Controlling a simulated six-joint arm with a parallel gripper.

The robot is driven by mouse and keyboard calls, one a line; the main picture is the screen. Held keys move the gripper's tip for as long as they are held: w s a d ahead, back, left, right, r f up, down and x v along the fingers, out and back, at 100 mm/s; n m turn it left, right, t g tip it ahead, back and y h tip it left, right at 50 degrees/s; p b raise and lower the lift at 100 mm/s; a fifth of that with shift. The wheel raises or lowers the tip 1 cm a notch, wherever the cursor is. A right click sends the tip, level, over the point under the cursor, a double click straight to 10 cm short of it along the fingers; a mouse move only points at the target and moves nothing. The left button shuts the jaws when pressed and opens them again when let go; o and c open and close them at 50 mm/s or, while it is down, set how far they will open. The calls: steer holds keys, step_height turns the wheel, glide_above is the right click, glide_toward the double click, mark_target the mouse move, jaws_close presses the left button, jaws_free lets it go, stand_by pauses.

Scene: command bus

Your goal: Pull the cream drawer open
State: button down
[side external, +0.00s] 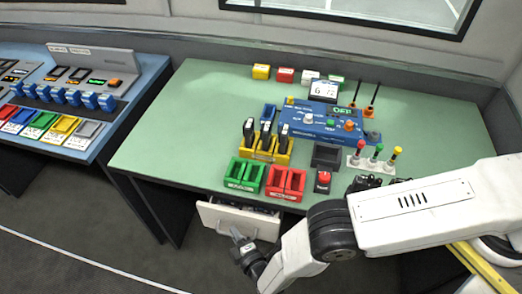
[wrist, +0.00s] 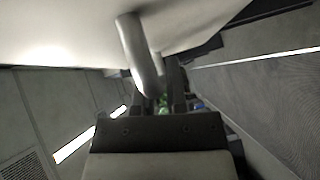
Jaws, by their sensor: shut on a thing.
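The cream drawer (side external: 222,220) is under the front edge of the green table. It stands partly open, and a dark strip of its inside shows behind its front panel. The cream front also fills the top of the wrist view (wrist: 60,35). A grey bar handle (wrist: 138,55) projects from it. My gripper (side external: 238,236) is at the drawer front, below the table edge. In the wrist view its dark fingers (wrist: 166,88) are shut on the handle, whose lower end reaches between or beside the fingertips. The exact contact is partly hidden.
The green table (side external: 190,120) holds green bins (side external: 244,176), red bins (side external: 282,183), yellow holders and a blue control panel (side external: 325,120). A blue console (side external: 120,88) stands at the left. My forearm spans the right front. Floor in front of the drawer is clear.

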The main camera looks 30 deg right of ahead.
mark_target(244, 225)
steer(key=shift+a, duration=0.1)
steer(key=c, duration=0.7)
jaws_free()
steer(key=shift+o, duration=0.2)
steer(key=shift+w+d, duration=0.1)
steer(key=shift+d, duration=0.1)
steer(key=shift+w+d, duration=1.6)
steer(key=shift+d, duration=0.05)
steer(key=shift+s+r, duration=0.2)
steer(key=shift+s, duration=1)
steer(key=s, duration=0.5)
steer(key=shift+s+r, duration=0.3)
steer(key=shift+r, duration=0.1)
step_height(244, 225, up, 30)
steer(key=shift+r, duration=0.15)
steer(key=shift+w, duration=0.2)
